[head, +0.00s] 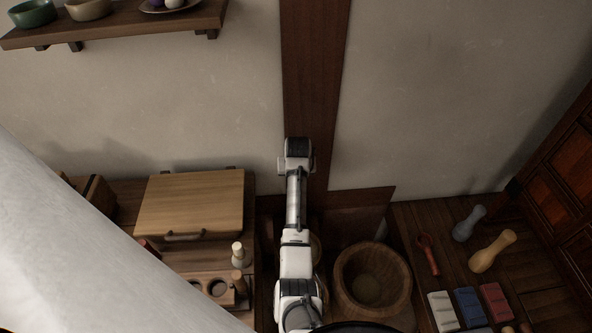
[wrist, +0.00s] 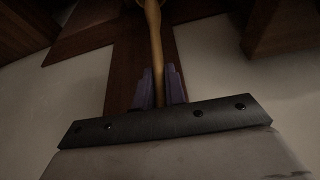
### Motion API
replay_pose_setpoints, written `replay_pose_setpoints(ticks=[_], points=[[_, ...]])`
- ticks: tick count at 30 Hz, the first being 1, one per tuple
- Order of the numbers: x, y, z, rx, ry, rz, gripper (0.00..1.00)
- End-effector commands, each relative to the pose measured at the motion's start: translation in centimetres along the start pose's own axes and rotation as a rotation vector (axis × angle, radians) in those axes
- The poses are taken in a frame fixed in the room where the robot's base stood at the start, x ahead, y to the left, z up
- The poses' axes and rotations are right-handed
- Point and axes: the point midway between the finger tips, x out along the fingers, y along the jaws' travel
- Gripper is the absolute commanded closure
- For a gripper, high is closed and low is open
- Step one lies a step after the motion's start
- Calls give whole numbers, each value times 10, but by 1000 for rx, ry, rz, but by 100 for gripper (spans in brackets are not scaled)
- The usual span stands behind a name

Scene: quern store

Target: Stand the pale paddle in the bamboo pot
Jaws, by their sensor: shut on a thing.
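My gripper (wrist: 158,88) shows in the wrist view, its two purple fingers closed on a slim tan shaft (wrist: 155,50). The shaft runs up from between the fingers to the top edge, where it widens and is cut off. It looks like the pale paddle's handle, but its far end is out of sight. In the head view my arm hides the gripper and the paddle. A yellowish rounded edge (head: 317,247) shows just right of my arm; I cannot tell whether it is the bamboo pot. No other bamboo pot is clear.
A wide wooden bowl (head: 345,285) stands right of my arm. A lidded wooden box (head: 205,200) and small bottles (head: 238,255) are at left. The right table holds a red spoon (head: 428,255), grey and tan pestle-like pieces (head: 492,252) and coloured blocks (head: 468,306). A wooden post (head: 315,90) stands behind.

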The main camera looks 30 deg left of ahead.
Motion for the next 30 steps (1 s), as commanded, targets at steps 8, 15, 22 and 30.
replay_pose_setpoints(ticks=[8, 15, 22, 30], points=[[25, -1, 10, 0, 1, 0, 100], [41, 0, 17, 1, 1, 0, 100], [58, 0, 24, 0, 0, 0, 100], [78, 0, 32, 1, 0, -1, 100]])
